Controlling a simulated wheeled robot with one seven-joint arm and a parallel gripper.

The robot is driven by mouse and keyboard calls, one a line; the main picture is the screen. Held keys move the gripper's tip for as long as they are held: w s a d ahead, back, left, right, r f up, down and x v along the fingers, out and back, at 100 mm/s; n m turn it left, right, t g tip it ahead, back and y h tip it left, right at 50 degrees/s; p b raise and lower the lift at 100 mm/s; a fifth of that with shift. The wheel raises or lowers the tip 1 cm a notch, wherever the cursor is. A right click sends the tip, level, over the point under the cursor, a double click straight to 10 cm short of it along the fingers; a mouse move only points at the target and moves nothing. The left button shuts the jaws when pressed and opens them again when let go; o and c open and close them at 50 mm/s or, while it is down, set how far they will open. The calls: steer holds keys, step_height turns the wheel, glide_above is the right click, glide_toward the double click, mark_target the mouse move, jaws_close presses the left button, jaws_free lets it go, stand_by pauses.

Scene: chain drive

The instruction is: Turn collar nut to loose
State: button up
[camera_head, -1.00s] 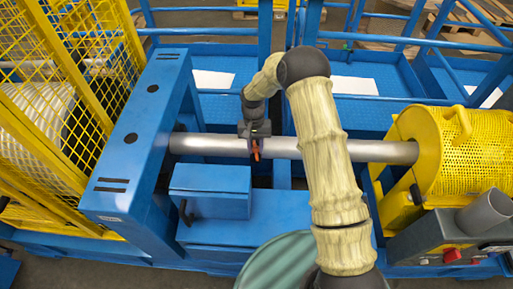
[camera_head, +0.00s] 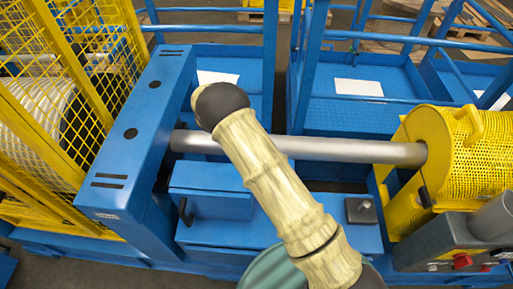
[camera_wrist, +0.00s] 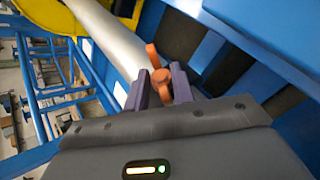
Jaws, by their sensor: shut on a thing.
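The collar nut is an orange piece with a flat upright lobe (camera_wrist: 161,76), seen in the wrist view beside the grey shaft. My gripper (camera_wrist: 160,88) is shut on it, with one dark purple finger on each side. The grey shaft (camera_wrist: 112,38) runs past the fingers on the left. In the head view the shaft (camera_head: 340,149) runs from the blue housing to the yellow guard. There my arm hides the gripper and the nut. The nut's turn angle cannot be read.
The blue housing (camera_head: 140,130) stands at left and the yellow mesh guard (camera_head: 470,150) at right. A blue box (camera_head: 215,190) and a grey block with a bolt (camera_head: 361,209) sit below the shaft. Blue rails (camera_head: 400,40) stand behind.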

steer(key=shift+s+f+n+t+h+b, duration=0.1)
steer(key=shift+f+n+t+h+b, duration=0.2)
steer(key=shift+n+t+h, duration=0.4)
steer(key=o, duration=0.8)
steer(key=shift+c, duration=0.2)
steer(key=shift+a, duration=0.1)
steer(key=shift+r, duration=0.15)
steer(key=b+v, duration=0.2)
steer(key=v, duration=1.5)
steer(key=shift+a+b, duration=0.2)
steer(key=shift+b, duration=0.2)
steer(key=shift+d, duration=0.1)
